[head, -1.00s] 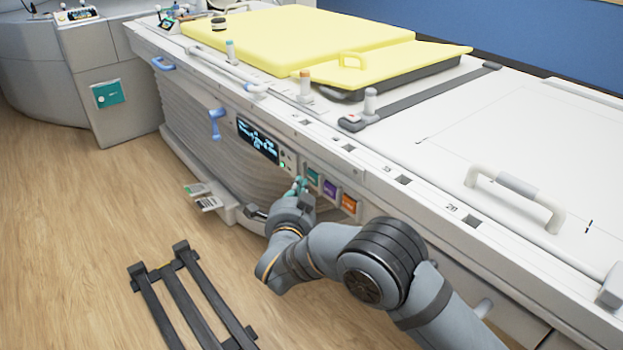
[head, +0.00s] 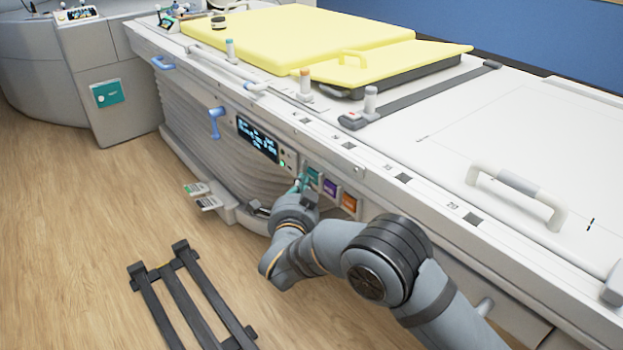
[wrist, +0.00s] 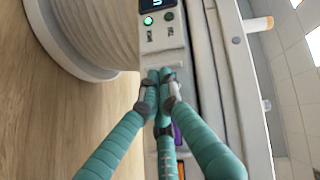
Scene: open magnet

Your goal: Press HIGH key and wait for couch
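The couch's side panel carries a lit display (head: 257,139) and a row of coloured keys: a teal key (head: 314,175), a purple key (head: 330,187) and an orange key (head: 349,202). I cannot read their labels, so I cannot tell which is HIGH. My gripper (head: 302,181) is at the panel, just left of the teal key. In the wrist view, its teal fingers (wrist: 160,76) are closed together at the tips, with nothing seen between them. They hide the teal key there; the purple key (wrist: 177,134) shows partly behind them. I cannot tell whether the tips touch the panel.
A small green light (wrist: 148,20) glows below the display. The couch top (head: 520,130) has yellow pads (head: 310,40) and a white handle (head: 515,190). A blue lever (head: 215,123) sticks out left of the display. A black frame (head: 185,290) lies on the floor.

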